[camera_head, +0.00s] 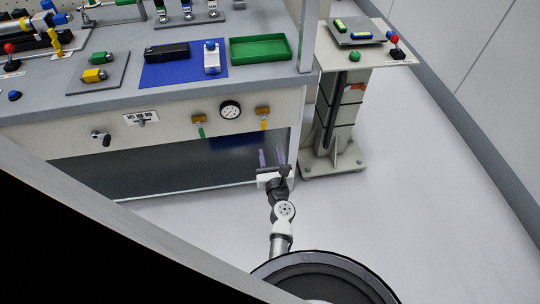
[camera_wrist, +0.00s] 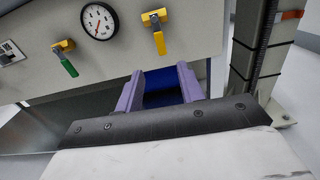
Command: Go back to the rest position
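My gripper (camera_head: 272,160) is in front of the lower right part of the workbench (camera_head: 60,128), below the bench panel and close to the bench's right leg. In the wrist view my gripper (camera_wrist: 160,88) shows two purple fingers standing apart with nothing between them. A dark blue surface is seen through the gap behind the fingers. My arm reaches up from the bottom of the head view. No stator housing can be made out for certain.
A pressure gauge (camera_head: 230,110), a green-handled valve (camera_head: 199,126) and a yellow-handled valve (camera_head: 263,118) stick out of the bench panel. A green tray (camera_head: 261,48) and a blue mat (camera_head: 185,73) lie on the bench. A pedestal stand (camera_head: 333,165) is at the right. Floor further right is clear.

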